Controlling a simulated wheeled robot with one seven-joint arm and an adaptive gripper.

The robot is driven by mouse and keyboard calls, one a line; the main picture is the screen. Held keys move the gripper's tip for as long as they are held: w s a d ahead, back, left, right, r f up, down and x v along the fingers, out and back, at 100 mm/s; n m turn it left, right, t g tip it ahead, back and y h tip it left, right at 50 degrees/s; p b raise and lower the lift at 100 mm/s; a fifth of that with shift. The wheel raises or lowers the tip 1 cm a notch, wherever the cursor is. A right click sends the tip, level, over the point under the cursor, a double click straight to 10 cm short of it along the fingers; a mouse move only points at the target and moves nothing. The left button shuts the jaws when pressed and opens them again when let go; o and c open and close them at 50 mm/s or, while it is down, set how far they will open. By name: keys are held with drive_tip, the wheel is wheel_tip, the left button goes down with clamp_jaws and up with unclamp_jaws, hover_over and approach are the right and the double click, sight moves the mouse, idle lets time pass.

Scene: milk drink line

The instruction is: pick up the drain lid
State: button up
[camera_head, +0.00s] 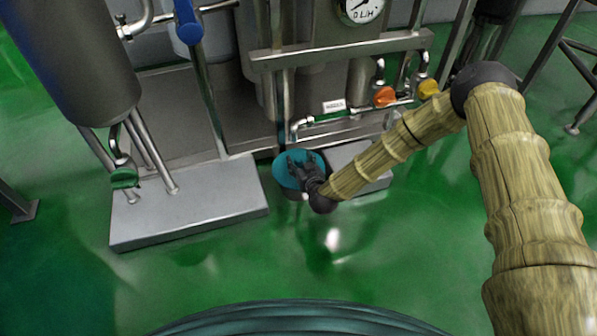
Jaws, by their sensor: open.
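The drain lid (281,171) looks like a round teal disc low near the floor, between two grey plinths at the foot of the machine. My gripper (296,163) is over the disc, its dark fingers apart and pointing toward the back of it. The fingers and wrist cover the middle and right part of the disc. I cannot tell whether the fingers touch it. Nothing shows held between them. My arm (395,155) reaches in from the right.
A grey plinth (190,205) stands left of the disc and a smaller one (350,158) right of it. A pipe with orange (384,96) and yellow (428,88) valve handles runs above. A steel tank (75,60) hangs at left. The green floor (230,265) in front is clear.

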drive_tip(key=shift+b+x, duration=0.45)
drive_tip(key=shift+x, duration=0.65)
clamp_jaws()
drive_tip(key=shift+r, duration=0.2)
